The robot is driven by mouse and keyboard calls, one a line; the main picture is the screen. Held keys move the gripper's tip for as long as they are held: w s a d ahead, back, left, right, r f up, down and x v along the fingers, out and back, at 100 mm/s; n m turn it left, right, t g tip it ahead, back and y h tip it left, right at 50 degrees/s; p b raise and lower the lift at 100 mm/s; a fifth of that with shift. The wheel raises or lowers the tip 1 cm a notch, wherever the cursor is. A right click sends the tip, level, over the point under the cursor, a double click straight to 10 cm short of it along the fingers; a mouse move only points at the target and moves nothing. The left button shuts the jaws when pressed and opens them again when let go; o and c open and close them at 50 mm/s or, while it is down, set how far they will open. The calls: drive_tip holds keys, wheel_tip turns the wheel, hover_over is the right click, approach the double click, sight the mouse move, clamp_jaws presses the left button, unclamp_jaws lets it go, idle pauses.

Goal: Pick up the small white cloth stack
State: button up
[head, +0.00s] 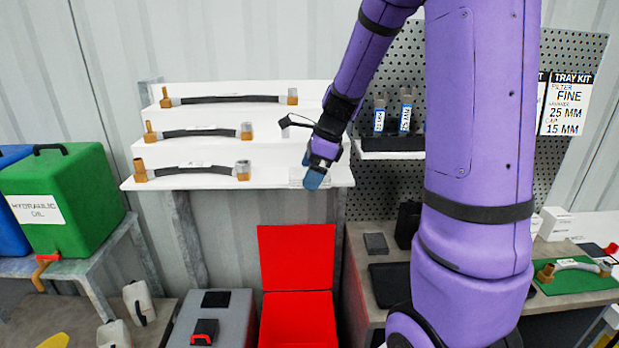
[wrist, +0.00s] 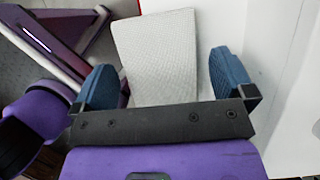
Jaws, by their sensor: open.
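The small white cloth stack (wrist: 158,55) lies on a white shelf and fills the space ahead of my gripper in the wrist view. It is pale, with a fine woven texture. My gripper (wrist: 165,80) is open, with one blue fingertip on each side of the stack's near part. I cannot tell whether the fingers touch it. In the head view my gripper (head: 314,180) is at the right end of the lowest shelf. A pale bit of the stack (head: 297,174) shows just left of the fingers; the rest is hidden.
Three stepped white shelves (head: 200,182) hold hoses with brass and grey fittings, left of my gripper. A pegboard (head: 400,62) with bottles stands to the right. Below are an open red case (head: 297,255), a workbench (head: 375,222) and a green oil can (head: 62,200).

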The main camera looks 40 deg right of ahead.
sight(304, 174)
drive_tip(key=shift+f, duration=0.1)
drive_tip(key=c, duration=0.8)
drive_tip(key=shift+c, duration=0.2)
drive_tip(key=shift+r, duration=0.7)
drive_tip(key=r, duration=0.2)
drive_tip(key=shift+s+a+r, duration=0.15)
drive_tip(key=shift+s+r, duration=0.15)
drive_tip(key=shift+s, duration=0.1)
drive_tip(key=s+a+r, duration=0.1)
drive_tip(key=s+a, duration=0.3)
drive_tip(key=s, duration=1)
drive_tip(key=shift+s+r, duration=0.2)
drive_tip(key=shift+s, duration=0.15)
